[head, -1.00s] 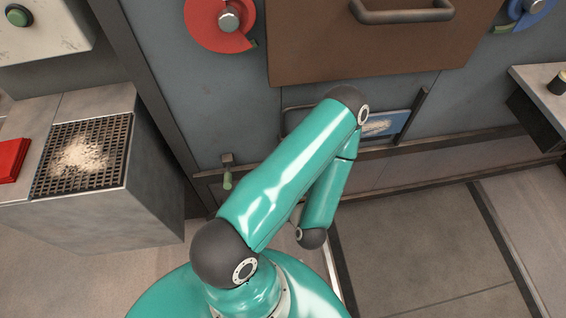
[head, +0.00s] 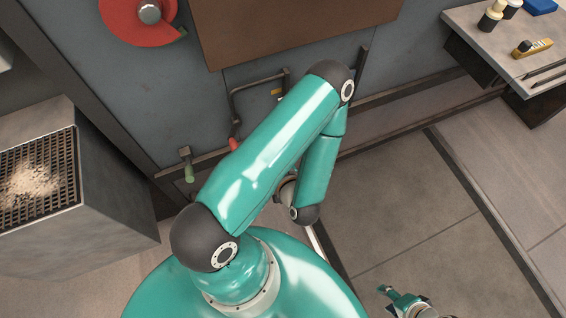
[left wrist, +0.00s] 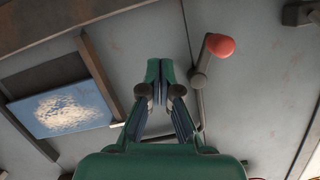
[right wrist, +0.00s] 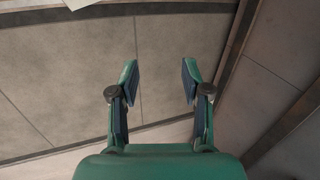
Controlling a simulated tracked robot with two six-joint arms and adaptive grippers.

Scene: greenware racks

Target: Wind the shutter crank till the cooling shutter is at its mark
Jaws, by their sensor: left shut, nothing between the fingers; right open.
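The crank has a red knob (left wrist: 220,45) on a dark arm, just right of my left gripper (left wrist: 157,75) in the left wrist view. That gripper is shut and empty, apart from the knob. In the head view a red knob (head: 233,144) shows beside my left arm, which hides the left gripper. A blue panel with a pale speckled patch (left wrist: 62,108), perhaps the shutter, sits in a dark frame at left in the left wrist view; the head view hides it. I cannot make out its mark. My right gripper (head: 393,296) is open and empty above the floor; its fingers show in the right wrist view (right wrist: 160,80).
A green-handled lever (head: 188,170) stands low on the grey wall. A red dial (head: 115,18) and brown door (head: 280,30) are above. A grated box (head: 105,200) stands left, a table with small items (head: 480,45) right. Floor at right is clear.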

